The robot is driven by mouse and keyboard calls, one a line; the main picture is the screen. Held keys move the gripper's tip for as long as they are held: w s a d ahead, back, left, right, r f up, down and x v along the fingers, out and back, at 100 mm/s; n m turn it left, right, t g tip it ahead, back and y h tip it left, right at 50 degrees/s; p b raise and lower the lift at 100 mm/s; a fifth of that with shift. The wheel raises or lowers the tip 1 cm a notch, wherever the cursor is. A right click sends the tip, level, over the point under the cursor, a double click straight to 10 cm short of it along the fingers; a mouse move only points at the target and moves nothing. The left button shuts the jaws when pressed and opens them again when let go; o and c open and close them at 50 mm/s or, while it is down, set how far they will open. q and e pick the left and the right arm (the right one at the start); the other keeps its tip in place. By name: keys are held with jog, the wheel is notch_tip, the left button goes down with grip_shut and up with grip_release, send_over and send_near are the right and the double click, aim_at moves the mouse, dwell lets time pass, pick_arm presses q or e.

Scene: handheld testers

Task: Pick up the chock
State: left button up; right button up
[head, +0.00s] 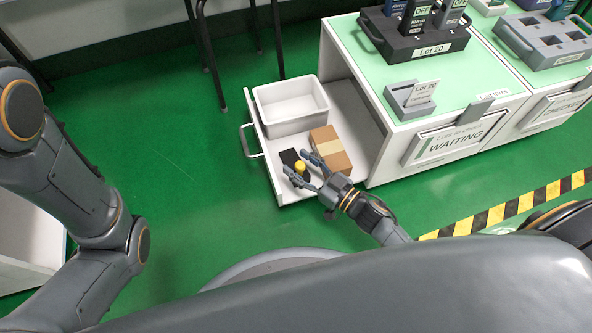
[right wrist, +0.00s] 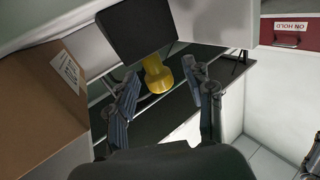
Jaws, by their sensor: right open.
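A dark block with a yellow knob, which looks like the chock (head: 288,157), lies in the pulled-out white drawer (head: 262,147). In the right wrist view its dark block (right wrist: 135,30) is at the top, with the yellow knob (right wrist: 157,76) below it. My right gripper (head: 297,164) is open over the drawer's front part. In the right wrist view its fingers (right wrist: 161,70) stand on either side of the yellow knob, with gaps visible. Whether they touch it in depth is hard to tell. My left arm shows at the left, but its gripper is out of view.
A cardboard box (head: 331,150) lies close beside the chock, and a white bin (head: 290,105) stands behind it in the drawer. The drawer walls bound the space. The counter (head: 455,80) at the right carries a dark Lot 20 tray (head: 415,42). Green floor left of the drawer is clear.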

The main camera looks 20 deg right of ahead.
grip_shut()
jog(key=shift+r, duration=0.1)
dwell(0.4)
